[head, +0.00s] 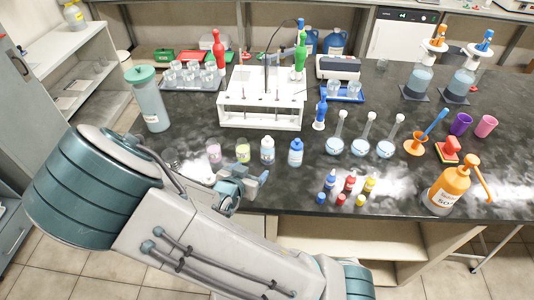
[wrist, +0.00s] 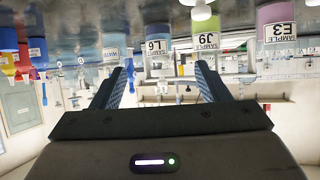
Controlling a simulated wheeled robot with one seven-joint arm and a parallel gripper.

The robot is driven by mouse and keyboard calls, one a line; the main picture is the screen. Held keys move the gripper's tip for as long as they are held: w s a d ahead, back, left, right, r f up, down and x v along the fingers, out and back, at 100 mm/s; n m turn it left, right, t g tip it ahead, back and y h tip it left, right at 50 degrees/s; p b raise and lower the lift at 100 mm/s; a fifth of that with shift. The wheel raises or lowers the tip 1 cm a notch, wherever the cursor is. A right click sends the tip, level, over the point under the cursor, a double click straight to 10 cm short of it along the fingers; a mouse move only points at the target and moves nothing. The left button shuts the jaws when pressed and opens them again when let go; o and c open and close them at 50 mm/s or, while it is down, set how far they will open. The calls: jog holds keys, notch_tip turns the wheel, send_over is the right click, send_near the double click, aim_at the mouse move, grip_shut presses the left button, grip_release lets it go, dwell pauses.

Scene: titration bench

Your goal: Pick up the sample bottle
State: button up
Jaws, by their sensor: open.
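Several small labelled bottles stand in a row near the bench's front edge. The wrist view is upside down. There, a bottle with a pinkish-purple body (wrist: 275,22) reads "E3 SAMPLE", a green one (wrist: 207,40) reads "J9 SAMPLE", and a pale bottle (wrist: 157,45) reads "L6". In the head view, the pink-topped jar (head: 214,153), green jar (head: 243,152), white bottle (head: 267,151) and blue bottle (head: 295,153) stand upright. My gripper (head: 258,184) is open and empty, just in front of the row. In the wrist view, the L6 and J9 bottles show between its fingers (wrist: 164,68), beyond the tips.
Small dropper bottles (head: 345,187) stand right of my gripper. Three flasks (head: 361,146) are behind them. A white rack (head: 262,108) stands further back. An orange pump bottle (head: 447,190) is at the right front. The bench's front edge (head: 300,213) runs below my gripper.

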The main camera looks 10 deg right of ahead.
aim_at(265, 154)
jog(key=shift+r+h, duration=0.25)
jog(key=shift+h, duration=0.05)
jog(key=shift+w+d+t, duration=0.15)
jog(key=shift+d+t, duration=0.1)
jog(key=shift+t, duration=0.05)
jog(key=x, duration=0.8)
jog(key=shift+r, duration=0.1)
jog(key=x, duration=0.2)
jog(key=p+x, duration=0.1)
jog(key=x, duration=0.1)
jog(key=shift+w+d+r+p, duration=0.15)
jog(key=shift+w+d+p, duration=0.05)
jog(key=shift+w+p, duration=0.1)
jog(key=shift+w+d+f, duration=0.25)
jog(key=shift+w, duration=0.1)
jog(key=c, duration=1)
